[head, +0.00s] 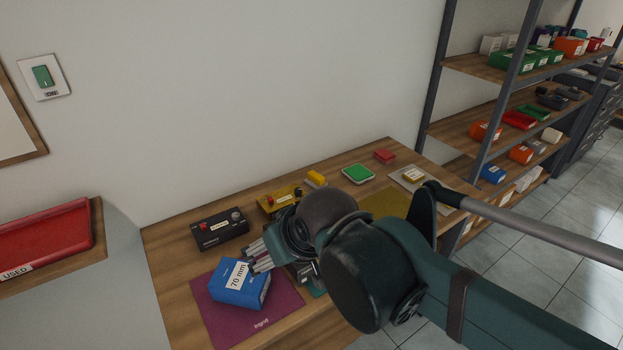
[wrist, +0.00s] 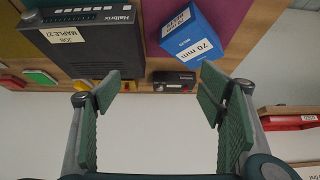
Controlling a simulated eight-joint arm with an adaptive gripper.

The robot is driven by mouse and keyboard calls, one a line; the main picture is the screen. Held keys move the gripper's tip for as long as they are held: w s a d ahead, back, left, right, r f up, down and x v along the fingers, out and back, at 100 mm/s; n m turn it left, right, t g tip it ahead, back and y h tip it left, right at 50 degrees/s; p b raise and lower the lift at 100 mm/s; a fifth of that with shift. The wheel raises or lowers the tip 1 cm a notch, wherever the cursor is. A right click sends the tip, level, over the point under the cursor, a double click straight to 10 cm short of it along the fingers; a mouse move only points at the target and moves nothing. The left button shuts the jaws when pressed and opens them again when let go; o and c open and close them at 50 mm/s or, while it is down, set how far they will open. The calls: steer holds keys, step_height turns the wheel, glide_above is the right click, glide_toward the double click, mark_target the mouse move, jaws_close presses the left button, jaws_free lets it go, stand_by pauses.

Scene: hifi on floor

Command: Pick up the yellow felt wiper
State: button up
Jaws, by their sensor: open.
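A small yellow block with a pale lower part, which looks like the yellow felt wiper (head: 316,178), lies near the back of the wooden table in the head view. It is beyond my gripper (head: 262,252), which is over the front part of the table beside a blue box. In the wrist view my gripper (wrist: 158,97) is open, with nothing between its green-padded fingers. A yellow patch shows by the left finger there; I cannot tell whether it is the wiper or the yellow device.
The blue box (head: 240,284) sits on a purple mat (head: 225,325). A black box (head: 220,229), yellow device (head: 278,199), green-topped block (head: 358,174) and red block (head: 384,156) stand along the wall. A large black device (wrist: 90,45) shows in the wrist view.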

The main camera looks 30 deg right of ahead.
steer(key=w+d+r+m+g+h+p, duration=0.1)
steer(key=w+d+r+m, duration=0.15)
steer(key=w, duration=0.35)
steer(key=w+d+r+m+h+p, duration=0.1)
steer(key=w+d+r+m+p, duration=0.1)
steer(key=w+d, duration=0.3)
steer(key=m+g+h+p, duration=0.3)
steer(key=m+g+p, duration=0.3)
steer(key=m, duration=0.6)
glide_above(317, 175)
steer(key=a, duration=0.3)
step_height(317, 175, down, 15)
steer(key=shift+s+d+r+n+t+p, duration=0.15)
steer(key=shift+s+n+t+p, duration=0.1)
steer(key=shift+t+p, duration=0.15)
steer(key=shift+x, duration=1.2)
